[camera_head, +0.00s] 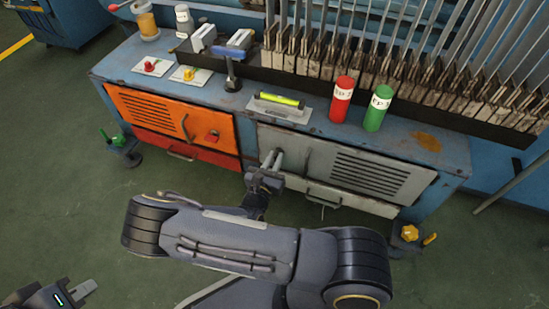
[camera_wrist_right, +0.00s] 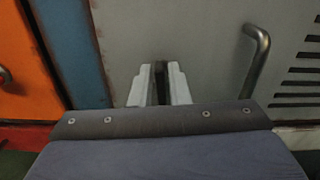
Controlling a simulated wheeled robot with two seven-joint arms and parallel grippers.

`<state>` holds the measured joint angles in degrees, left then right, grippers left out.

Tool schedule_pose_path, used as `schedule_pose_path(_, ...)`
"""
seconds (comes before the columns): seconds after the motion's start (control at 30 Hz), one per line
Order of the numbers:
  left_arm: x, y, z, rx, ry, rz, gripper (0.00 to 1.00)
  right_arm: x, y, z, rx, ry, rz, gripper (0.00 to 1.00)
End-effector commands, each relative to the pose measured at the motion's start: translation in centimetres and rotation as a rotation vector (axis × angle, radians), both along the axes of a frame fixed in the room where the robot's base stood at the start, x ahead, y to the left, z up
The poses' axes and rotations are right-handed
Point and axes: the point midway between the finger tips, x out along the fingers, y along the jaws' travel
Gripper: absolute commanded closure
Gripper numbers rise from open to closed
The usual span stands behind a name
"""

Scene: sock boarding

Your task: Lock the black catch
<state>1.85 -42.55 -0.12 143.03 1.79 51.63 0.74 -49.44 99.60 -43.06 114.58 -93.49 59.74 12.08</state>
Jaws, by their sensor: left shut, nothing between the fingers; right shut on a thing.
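My right gripper (camera_head: 273,160) reaches the left part of the grey cabinet door (camera_head: 345,165). In the right wrist view its two pale fingers (camera_wrist_right: 160,85) are shut on a narrow dark thing, the black catch (camera_wrist_right: 160,80), in front of the grey door (camera_wrist_right: 205,45). The fingers hide most of the catch, so I cannot tell its exact position. In the head view the catch is hidden by the gripper. My left gripper (camera_head: 83,290) is at the lower left corner, shut and empty, far from the cabinet.
An orange door (camera_head: 150,105) is left of the grey one. A bar handle (camera_wrist_right: 257,60) stands close right of my right gripper. Red (camera_head: 341,100) and green (camera_head: 377,108) cylinders stand on the blue cabinet top (camera_head: 440,150). A yellow knob (camera_head: 410,233) is low at right.

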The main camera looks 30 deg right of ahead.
Motion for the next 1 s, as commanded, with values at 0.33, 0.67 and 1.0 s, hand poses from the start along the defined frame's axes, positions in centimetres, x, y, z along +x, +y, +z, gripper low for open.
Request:
schedule_pose_path(0.33,0.0,0.0,3.2,0.000,0.000,0.000,1.00,0.2,0.2,0.2,-0.182,0.218,-0.001,1.00)
schedule_pose_path(0.67,0.0,0.0,4.9,0.000,0.000,0.000,1.00,0.5,0.4,-0.1,-0.386,0.457,0.000,1.00)
schedule_pose_path(1.0,0.0,0.0,5.9,0.000,0.000,0.000,1.00,0.6,0.6,-0.5,-0.596,0.702,-0.001,1.00)
